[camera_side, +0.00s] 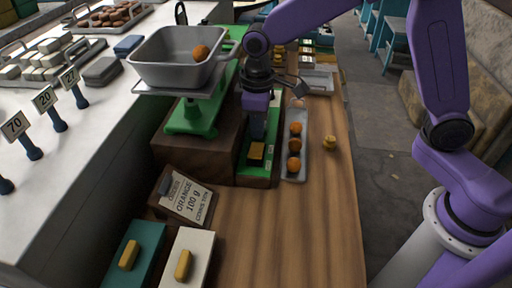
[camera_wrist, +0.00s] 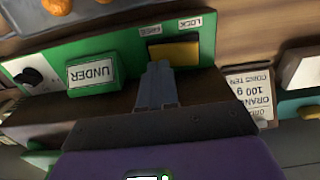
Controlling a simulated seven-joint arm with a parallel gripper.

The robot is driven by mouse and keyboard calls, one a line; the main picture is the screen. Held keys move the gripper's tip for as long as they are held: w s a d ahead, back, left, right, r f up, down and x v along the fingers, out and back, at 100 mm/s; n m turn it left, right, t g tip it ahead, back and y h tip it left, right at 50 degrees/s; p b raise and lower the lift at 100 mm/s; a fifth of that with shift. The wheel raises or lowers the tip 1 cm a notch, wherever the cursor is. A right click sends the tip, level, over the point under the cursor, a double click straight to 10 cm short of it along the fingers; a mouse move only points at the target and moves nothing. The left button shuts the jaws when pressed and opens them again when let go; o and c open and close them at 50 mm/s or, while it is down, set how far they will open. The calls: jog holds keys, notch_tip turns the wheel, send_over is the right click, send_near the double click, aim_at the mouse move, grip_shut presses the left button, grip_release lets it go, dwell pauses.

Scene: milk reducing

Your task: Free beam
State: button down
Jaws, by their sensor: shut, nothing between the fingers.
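The balance has a grey pan (camera_side: 178,72) on a green stand (camera_side: 192,118), with an orange ball in the pan. A gold block (camera_side: 256,151) sits on the green panel at its base; it also shows in the wrist view (camera_wrist: 175,54). There, labels FREE (camera_wrist: 152,30) and LOCK (camera_wrist: 190,23) lie beside the block, LOCK to the right. My gripper (camera_side: 257,132) is shut and empty, pointing down just behind the block in the side view. In the wrist view its fingertips (camera_wrist: 158,68) overlap the block's near left edge; I cannot tell whether they touch. The beam itself is not clearly visible.
A green block marked UNDER (camera_wrist: 93,74) stands left of my fingers. A grey tray (camera_side: 283,168) of orange balls lies right of the balance. An order card (camera_side: 187,197) and two blocks, teal (camera_side: 133,248) and white (camera_side: 187,255), stand in front. Wooden counter at right is mostly clear.

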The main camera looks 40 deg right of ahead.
aim_at(257, 145)
jog(key=shift+r, duration=2.25)
